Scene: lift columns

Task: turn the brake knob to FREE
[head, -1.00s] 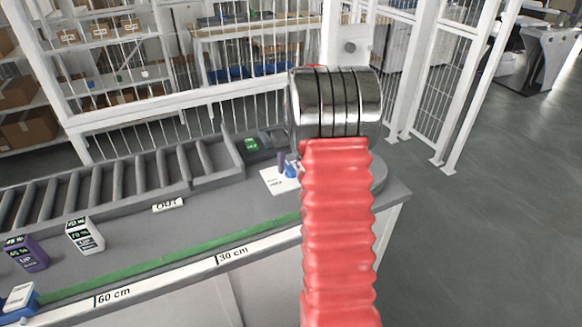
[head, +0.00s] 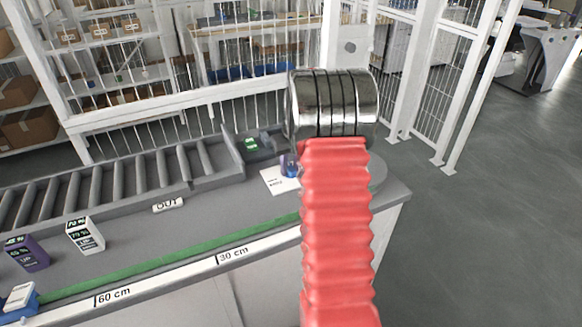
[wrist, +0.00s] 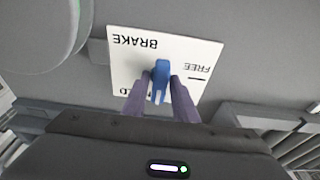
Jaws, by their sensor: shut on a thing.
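The brake knob (wrist: 161,72) is blue and stands on a white plate (wrist: 130,45) marked BRAKE, with FREE and a short black tick at the right in the wrist view. Another label at the plate's lower left is mostly hidden by a finger. My gripper (wrist: 159,80) has its two purple fingers on either side of the knob, shut on it. The knob's narrow handle points down in the wrist view, between the fingers, not at the FREE tick. In the head view the plate (head: 274,182) shows left of my red arm, with the knob partly hidden.
A grey roller conveyor (head: 120,185) runs left of the plate on the bench. Purple (head: 28,254) and white (head: 85,236) labelled boxes stand at the left. White fence posts (head: 420,70) rise behind. Bare floor lies right of the bench.

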